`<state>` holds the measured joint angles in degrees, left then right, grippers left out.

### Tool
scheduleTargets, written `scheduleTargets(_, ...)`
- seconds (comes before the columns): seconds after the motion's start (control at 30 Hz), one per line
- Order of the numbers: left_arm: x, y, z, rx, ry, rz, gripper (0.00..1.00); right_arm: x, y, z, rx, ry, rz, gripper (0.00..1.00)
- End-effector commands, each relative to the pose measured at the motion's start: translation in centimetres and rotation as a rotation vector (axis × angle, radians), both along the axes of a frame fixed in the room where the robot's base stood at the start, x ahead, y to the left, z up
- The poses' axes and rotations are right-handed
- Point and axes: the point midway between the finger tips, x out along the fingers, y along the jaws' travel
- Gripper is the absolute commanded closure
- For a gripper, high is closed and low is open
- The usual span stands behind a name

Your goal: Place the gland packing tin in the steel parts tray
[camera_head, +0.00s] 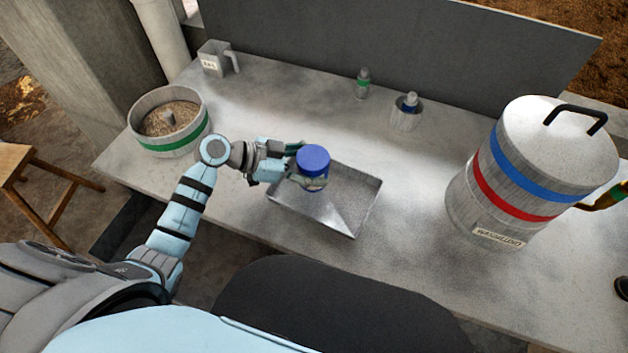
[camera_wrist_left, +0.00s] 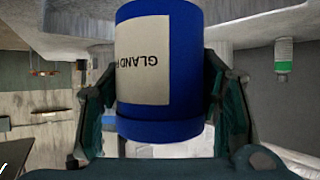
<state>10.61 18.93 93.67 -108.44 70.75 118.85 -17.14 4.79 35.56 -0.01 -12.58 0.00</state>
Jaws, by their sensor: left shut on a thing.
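The gland packing tin (camera_head: 313,158) is blue, and its cream label (camera_wrist_left: 142,60) shows part of the word GLAND in the left wrist view, upside down. My left gripper (camera_head: 300,172) is shut on the tin, one finger on each side of it. The tin is over the left back part of the steel parts tray (camera_head: 352,207). The tray is a shallow metal tray with sloping walls, and its visible floor looks empty. I cannot tell how high the tin is above it. My right gripper is not in view.
A grain tub with a green band (camera_head: 172,148) stands at left and a labelled metal jug (camera_head: 214,60) behind it. A green-banded bottle (camera_head: 363,84) and a cup holding a blue-banded bottle (camera_head: 405,119) stand at the back. A large lidded drum (camera_head: 520,165) stands at right.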

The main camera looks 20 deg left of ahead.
Motion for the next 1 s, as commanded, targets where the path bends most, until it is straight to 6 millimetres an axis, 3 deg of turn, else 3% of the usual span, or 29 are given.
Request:
scheduleTargets(0.2,0.0,0.0,-4.1,-0.001,0.002,0.001,0.81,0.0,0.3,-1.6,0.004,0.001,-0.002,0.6)
scheduleTargets(0.57,0.0,0.0,-4.4,-0.001,-0.001,0.001,0.81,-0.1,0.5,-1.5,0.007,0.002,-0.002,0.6)
scheduleTargets(0.6,0.0,0.0,-4.4,0.0,0.0,0.001,0.39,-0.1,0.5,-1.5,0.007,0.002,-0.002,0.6)
scheduleTargets(0.7,0.0,0.0,-4.4,0.0,0.0,0.001,0.23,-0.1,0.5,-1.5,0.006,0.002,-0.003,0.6)
scheduleTargets(1.0,0.0,0.0,-4.4,0.0,0.0,0.001,0.22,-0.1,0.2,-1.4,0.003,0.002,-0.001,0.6)
